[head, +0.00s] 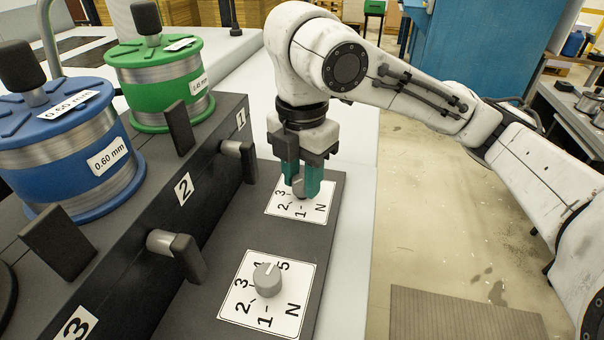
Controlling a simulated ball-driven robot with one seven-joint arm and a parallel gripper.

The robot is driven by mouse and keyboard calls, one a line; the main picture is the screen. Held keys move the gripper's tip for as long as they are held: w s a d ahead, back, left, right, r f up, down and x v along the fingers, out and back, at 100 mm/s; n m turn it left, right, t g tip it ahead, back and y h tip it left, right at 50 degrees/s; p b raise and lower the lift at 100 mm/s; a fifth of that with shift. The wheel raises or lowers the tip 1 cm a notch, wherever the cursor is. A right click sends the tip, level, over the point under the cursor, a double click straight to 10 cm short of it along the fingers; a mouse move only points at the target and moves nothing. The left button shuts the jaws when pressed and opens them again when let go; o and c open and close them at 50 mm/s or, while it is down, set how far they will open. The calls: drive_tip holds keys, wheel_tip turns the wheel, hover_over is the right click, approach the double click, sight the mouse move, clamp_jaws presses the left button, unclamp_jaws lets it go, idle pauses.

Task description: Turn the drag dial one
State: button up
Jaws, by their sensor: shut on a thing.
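My gripper (302,180) reaches down from above with teal fingers. It is shut on the far grey dial (299,187), which sits on a white plate (317,211) marked N, 1, 2, 3, nearest the spool feed labelled 1. The fingers hide most of this dial and the upper marks, so its pointer cannot be read. A second grey dial (267,279) stands free on a nearer white plate (293,318) marked N and 1 to 5. Its pale pointer line is directed toward the upper marks, near 4.
A green spool (156,73) marked 0.45 mm and a blue spool (70,150) marked 0.60 mm stand on the dark housing at left. Levers with grey shafts (160,242) stick out beside the dials. Open floor lies to the right.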

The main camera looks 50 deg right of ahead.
sight(303, 180)
idle(0.3)
drive_tip(key=o, duration=1)
drive_tip(key=shift+o, duration=0.2)
drive_tip(key=shift+r, duration=0.15)
wheel_tip(303, 180, up, 11)
drive_tip(key=shift+f, duration=0.2)
drive_tip(key=shift+s+f, duration=0.1)
